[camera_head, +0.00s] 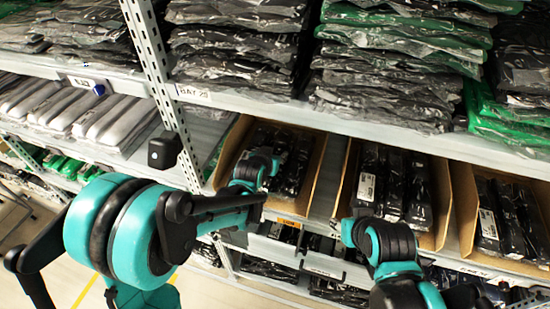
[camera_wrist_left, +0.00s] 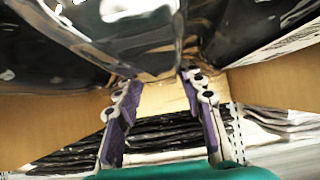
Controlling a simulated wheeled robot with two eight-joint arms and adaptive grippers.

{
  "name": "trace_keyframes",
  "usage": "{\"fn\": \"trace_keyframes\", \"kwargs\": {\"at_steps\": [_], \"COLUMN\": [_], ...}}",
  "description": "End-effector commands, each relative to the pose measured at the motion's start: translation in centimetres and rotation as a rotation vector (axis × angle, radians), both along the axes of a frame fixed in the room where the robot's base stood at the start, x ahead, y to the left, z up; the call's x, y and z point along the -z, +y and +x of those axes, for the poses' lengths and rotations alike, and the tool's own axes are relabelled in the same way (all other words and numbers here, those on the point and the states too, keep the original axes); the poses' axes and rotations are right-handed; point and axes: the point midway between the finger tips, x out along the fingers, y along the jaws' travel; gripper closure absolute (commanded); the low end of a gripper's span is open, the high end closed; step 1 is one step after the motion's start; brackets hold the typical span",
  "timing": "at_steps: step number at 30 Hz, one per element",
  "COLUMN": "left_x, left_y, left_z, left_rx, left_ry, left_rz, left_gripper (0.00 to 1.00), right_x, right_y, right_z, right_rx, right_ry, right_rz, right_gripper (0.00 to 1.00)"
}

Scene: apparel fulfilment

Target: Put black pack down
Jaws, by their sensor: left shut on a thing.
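A cardboard carton (camera_head: 236,148) on the middle shelf holds several black packs (camera_head: 300,160) in shiny clear film. My left gripper (camera_head: 262,172) reaches into this carton, at its front. In the left wrist view, its two purple-padded fingers (camera_wrist_left: 160,84) are shut on a glossy black pack (camera_wrist_left: 60,60), which fills the top of the picture. The fingers stand some way apart with the pack's edge between their tips. How far the pack is off the carton floor cannot be told. My right gripper (camera_head: 348,232) is at the front of the middle carton, its fingers hidden.
Cartons of black packs stand to the right: a middle one (camera_head: 438,200) and another one (camera_head: 465,215). An upper shelf (camera_head: 330,118) with stacked bagged garments hangs above them. A perforated upright (camera_head: 150,55) stands left of the cartons, with white packs (camera_head: 60,105) beyond.

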Motion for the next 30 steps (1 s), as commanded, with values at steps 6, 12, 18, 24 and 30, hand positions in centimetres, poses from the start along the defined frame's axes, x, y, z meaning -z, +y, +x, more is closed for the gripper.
{"fn": "trace_keyframes", "kwargs": {"at_steps": [6,12,18,24,30], "left_x": [0.8,1.2,1.1,1.0,-0.5], "left_y": [0.0,0.0,0.0,0.0,0.5], "left_z": [0.0,0.0,0.0,0.0,-1.5], "left_rx": [0.0,0.0,0.0,0.0,0.0], "left_ry": [-0.001,-0.001,0.0,0.0,0.0], "left_rz": [0.0,0.0,0.0,0.0,0.0], "left_gripper": [0.96,0.96,0.4,0.4,0.4], "right_x": [0.3,0.7,0.6,0.5,-0.3], "right_y": [0.0,0.0,0.0,0.0,0.0], "right_z": [0.0,0.0,0.0,0.0,0.0], "right_rx": [0.0,0.0,0.0,0.0,0.0], "right_ry": [0.0,0.0,0.0,0.0,0.0], "right_rz": [0.0,0.0,0.0,0.0,0.0], "right_gripper": [0.6,0.6,0.6,0.6,0.6]}}
